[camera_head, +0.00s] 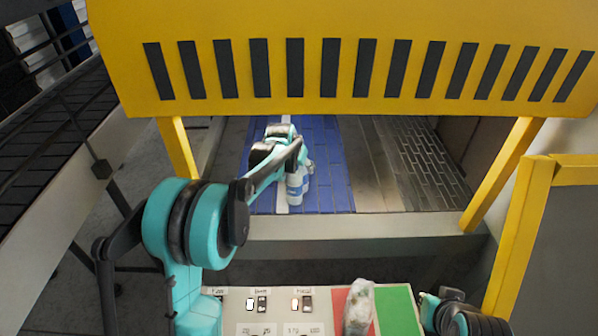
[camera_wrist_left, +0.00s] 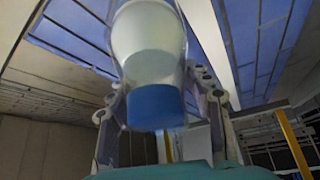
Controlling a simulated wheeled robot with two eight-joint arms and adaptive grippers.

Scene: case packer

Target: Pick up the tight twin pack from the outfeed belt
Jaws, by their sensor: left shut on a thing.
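The pack (camera_head: 294,188) shows white and blue at the front of the blue outfeed belt (camera_head: 330,170), partly hidden by my left arm. In the left wrist view, a white bottle with a blue cap (camera_wrist_left: 155,106) in clear film fills the space between my fingers. A second bottle cannot be made out there. My left gripper (camera_head: 301,165) reaches under the yellow hood and is shut on the pack; its fingers also show in the left wrist view (camera_wrist_left: 160,115). I cannot tell whether the pack touches the belt. Only part of my right arm shows at the lower right.
The slotted yellow hood (camera_head: 330,65) hangs low over the belt, with yellow posts (camera_head: 500,175) beside the opening. A grey sill (camera_head: 350,227) runs in front. Below, a crumpled clear-wrapped pack (camera_head: 359,306) lies across red and green panels (camera_head: 397,308), right of labelled switches (camera_head: 257,303).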

